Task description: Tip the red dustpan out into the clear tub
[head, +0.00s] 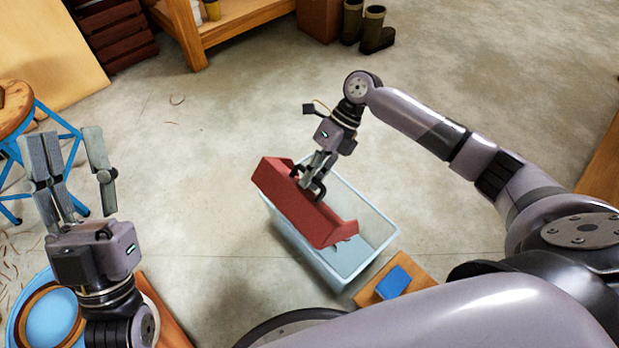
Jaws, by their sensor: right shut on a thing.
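The red dustpan (300,208) is tilted over the clear tub (380,252), covering the tub's left part. My right gripper (308,186) is shut on the dustpan at its upper edge. The clear tub stands on the floor and the part of its inside that shows looks empty.
A small wooden board with a blue block (393,282) sits right of the tub. A blue-legged stool (22,120) and a blue round basin (45,318) are at the left. A wooden bench (225,22) and boots (365,25) stand at the back. The floor behind the tub is mostly clear.

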